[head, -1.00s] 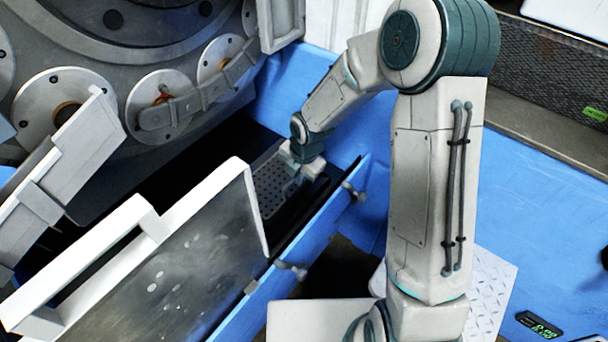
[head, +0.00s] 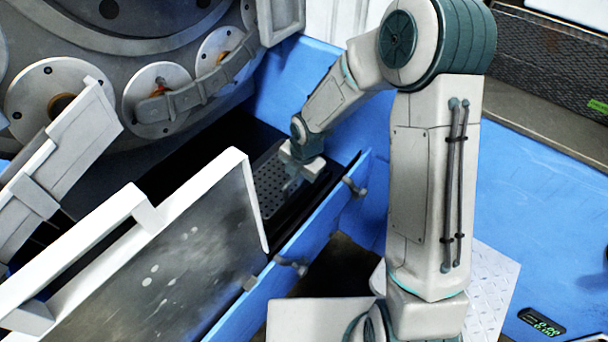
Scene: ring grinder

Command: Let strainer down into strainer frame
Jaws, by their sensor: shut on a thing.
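The strainer (head: 270,184) is a grey perforated plate inside the blue machine's trough, at the centre of the head view. My gripper (head: 291,184) points down at the strainer's right side and is shut on it. The fingertips are small and partly hidden by my wrist. The strainer frame is not clearly distinguishable; a dark recess (head: 232,137) lies around the strainer, and a dark ledge (head: 297,208) runs along its right side. I cannot tell whether the strainer touches its seat.
A white-edged raised cover (head: 175,255) stands close to the left of the strainer. The blue trough wall (head: 325,215) with knobs (head: 354,187) borders the right. The grey grinder housing with round discs (head: 157,100) rises behind. A tread plate (head: 490,285) lies at lower right.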

